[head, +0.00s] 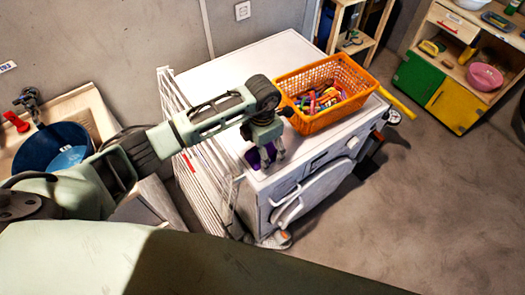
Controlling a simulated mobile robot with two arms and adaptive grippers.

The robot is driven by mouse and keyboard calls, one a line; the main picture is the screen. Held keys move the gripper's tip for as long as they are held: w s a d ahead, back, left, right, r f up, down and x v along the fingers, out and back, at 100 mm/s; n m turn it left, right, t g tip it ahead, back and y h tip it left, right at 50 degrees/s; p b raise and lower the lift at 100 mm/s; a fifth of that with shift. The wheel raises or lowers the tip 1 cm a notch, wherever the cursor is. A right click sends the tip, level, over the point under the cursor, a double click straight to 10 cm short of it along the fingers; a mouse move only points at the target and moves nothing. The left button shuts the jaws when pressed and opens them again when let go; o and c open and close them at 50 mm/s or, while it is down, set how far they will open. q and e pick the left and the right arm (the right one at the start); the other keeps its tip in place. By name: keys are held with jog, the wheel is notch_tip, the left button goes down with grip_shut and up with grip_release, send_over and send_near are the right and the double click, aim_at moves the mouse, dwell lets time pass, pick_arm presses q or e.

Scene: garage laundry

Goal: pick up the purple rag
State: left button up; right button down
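The purple rag (252,159) lies on the white top of the washing machine (230,75), near its front left corner. My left gripper (272,161) points down right at the rag, its fingers apart with some purple showing between and beside them. The gripper hides part of the rag. I cannot tell whether the fingertips touch the cloth. My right gripper is not in view.
An orange basket (312,123) of colourful items stands just right of the gripper on the machine. A white folding rack (200,180) leans at the machine's left side. Floor at right is clear.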

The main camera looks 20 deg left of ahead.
pick_arm(q)
jog(key=c, duration=1.2)
jog(key=shift+r, duration=0.1)
